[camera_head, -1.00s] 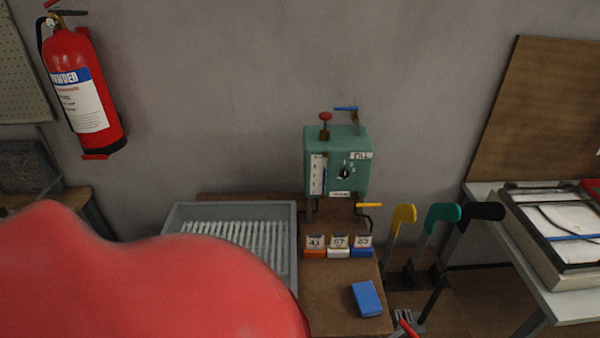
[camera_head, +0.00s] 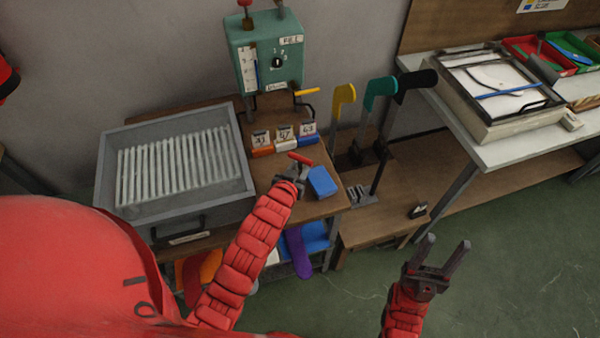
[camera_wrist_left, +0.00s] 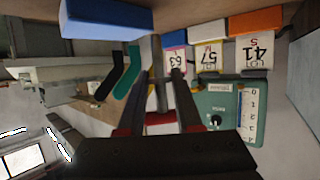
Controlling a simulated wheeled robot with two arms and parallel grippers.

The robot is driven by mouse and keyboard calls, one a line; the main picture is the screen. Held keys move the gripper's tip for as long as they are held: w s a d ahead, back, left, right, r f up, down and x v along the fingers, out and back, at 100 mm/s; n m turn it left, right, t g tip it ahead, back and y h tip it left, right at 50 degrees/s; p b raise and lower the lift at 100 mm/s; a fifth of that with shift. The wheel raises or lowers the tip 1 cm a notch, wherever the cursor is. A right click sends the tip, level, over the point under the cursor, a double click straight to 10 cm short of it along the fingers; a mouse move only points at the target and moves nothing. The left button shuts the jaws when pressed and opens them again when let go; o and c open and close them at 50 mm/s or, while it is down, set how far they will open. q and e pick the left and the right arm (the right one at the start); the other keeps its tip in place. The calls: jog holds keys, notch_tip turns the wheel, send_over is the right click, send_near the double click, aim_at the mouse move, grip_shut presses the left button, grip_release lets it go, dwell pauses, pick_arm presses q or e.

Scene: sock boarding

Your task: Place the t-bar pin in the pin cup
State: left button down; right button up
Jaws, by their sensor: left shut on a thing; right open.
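The t-bar pin (camera_head: 300,158) has a red crossbar. My left gripper (camera_head: 291,172) is shut on it above the front right of the wooden bench, just left of a blue block (camera_head: 322,181). In the left wrist view the red crossbar (camera_wrist_left: 160,118) lies across between the fingers and a grey shaft (camera_wrist_left: 151,65) extends away from it. My right gripper (camera_head: 446,250) is open and empty over the green floor. A small black box with a white label (camera_head: 418,210) stands on the low wooden platform; I cannot tell if it is the pin cup.
A grey tray of white ribs (camera_head: 110,150) fills the bench's left. A green control box (camera_head: 265,50) and several numbered cards (camera_head: 285,133) stand behind. Yellow, teal and black foot boards (camera_head: 380,90) rise from the platform (camera_head: 385,225). A white table (camera_head: 510,148) is at right.

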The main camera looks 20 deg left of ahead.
pick_arm(q)
jog(key=shift+f+p, duration=0.45)
jog(key=shift+f, duration=1.45)
jog(key=shift+f, duration=0.15)
jog(key=c, duration=0.6)
grip_release()
